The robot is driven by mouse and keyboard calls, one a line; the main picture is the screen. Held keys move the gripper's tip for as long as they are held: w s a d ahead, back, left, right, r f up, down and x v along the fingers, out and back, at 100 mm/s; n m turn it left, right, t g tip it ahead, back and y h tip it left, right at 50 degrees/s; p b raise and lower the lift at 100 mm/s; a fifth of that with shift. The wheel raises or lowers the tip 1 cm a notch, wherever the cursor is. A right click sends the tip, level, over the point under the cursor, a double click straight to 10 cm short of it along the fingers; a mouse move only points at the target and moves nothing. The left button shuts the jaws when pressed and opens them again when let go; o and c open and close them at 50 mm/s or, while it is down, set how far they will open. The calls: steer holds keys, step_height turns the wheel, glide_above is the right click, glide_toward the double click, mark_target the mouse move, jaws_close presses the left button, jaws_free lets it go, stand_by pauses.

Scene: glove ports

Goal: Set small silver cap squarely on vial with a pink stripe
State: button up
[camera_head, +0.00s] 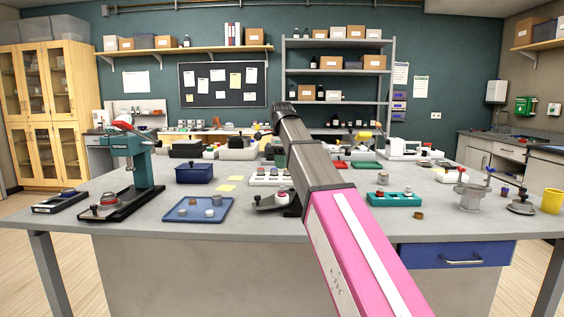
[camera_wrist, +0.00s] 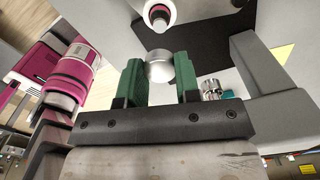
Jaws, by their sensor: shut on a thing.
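My gripper (camera_wrist: 158,72) shows in the wrist view, its two green finger pads shut on a small silver cap (camera_wrist: 160,68). The cap sits between the fingertips. Just beyond it, near the top edge, stands a vial with a pink or red band (camera_wrist: 160,13), seen within a pale round shape. In the picture the cap and the vial are apart; their height difference is hard to judge. In the head view my pink and grey arm covers the middle of the bench, and the cap and fingertips cannot be made out.
The wrist view shows a black surface (camera_wrist: 205,38) and small silver-topped pieces (camera_wrist: 211,88) right of the fingers. On the bench are a blue tray (camera_head: 173,215), a white rack (camera_head: 262,182), a teal rack (camera_head: 378,201) and a green press (camera_head: 146,165). The front edge is mostly clear.

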steer(key=shift+f, duration=2.9)
steer(key=shift+f, duration=1.1)
steer(key=o, duration=1)
steer(key=shift+c, duration=0.2)
